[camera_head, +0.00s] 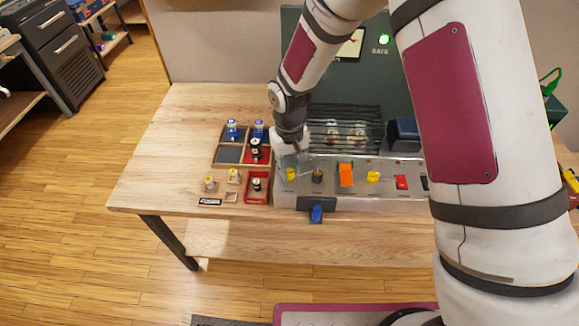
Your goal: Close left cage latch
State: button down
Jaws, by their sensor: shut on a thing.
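The left cage latch (291,174) looks like a small yellow piece at the left end of the grey control panel (330,196). My gripper (289,162) reaches down from above, with its fingertips at this latch, and is shut on it. The fingers partly hide the latch, so its exact position is hard to tell. A similar yellow latch (373,176) stands further right on the panel. The barred cage (345,128) lies behind the panel, its left side hidden by my gripper and wrist.
Between the latches are a dark knob (317,176) and an orange switch (346,175); a red switch (401,182) sits further right. Left of the panel, a tray (229,155) and a red-framed holder (257,199) hold small parts. The wooden tabletop (150,170) is clear at far left.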

aim_at(290, 169)
jog(key=n+b, duration=0.1)
jog(key=n, duration=0.5)
jog(key=shift+b, duration=0.35)
jog(key=n+b, duration=0.1)
jog(key=n, duration=0.6)
dwell(0.4)
jog(key=c, duration=1.3)
grip_release()
notch_tip(290, 169, up, 12)
